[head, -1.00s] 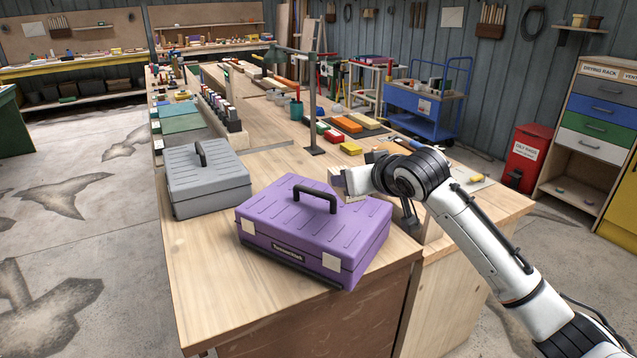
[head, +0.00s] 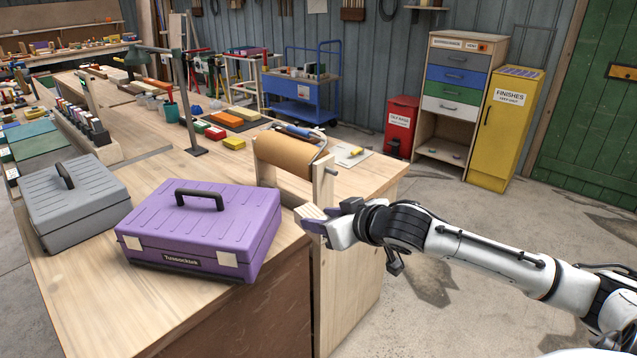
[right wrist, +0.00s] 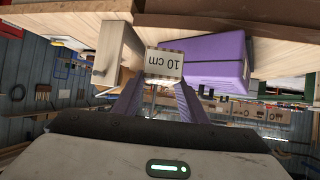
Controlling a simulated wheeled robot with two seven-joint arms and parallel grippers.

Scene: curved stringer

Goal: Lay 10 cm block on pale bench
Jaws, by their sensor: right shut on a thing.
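The 10 cm block (right wrist: 165,63) is a pale wooden block with "10 cm" printed on its face. It sits between the fingers of my right gripper (right wrist: 160,95) in the right wrist view. In the head view my right gripper (head: 325,217) is shut on the block (head: 308,213), beside the end of the pale bench (head: 100,300), right of the purple toolbox. The gripper hides much of the block there. My left gripper does not show.
A purple toolbox (head: 205,228) and a grey toolbox (head: 75,200) stand on the near end of the bench. A brown paper roll (head: 285,155) sits in a wooden holder behind my gripper. Bare bench top lies in front of the toolboxes.

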